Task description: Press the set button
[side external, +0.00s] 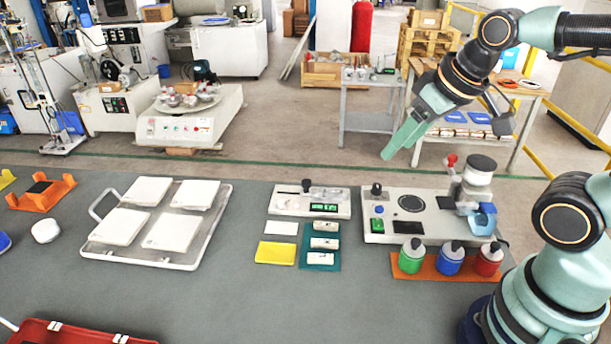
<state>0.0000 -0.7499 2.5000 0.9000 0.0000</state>
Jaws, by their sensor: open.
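My gripper (401,152) hangs from the upper right, jaws open and empty, with its fingers pointing down and left. In the picture it is above the grey test machine (410,230) and well apart from it. No lettering is readable, so I cannot tell which control is the set button.
Three bottles, green (411,258), blue (450,259) and red (488,260), stand on an orange base in front of the machine. A white tray (187,266) holds several white tiles. A yellow block (275,253) and a teal sample holder (320,268) lie between. The front middle of the table is clear.

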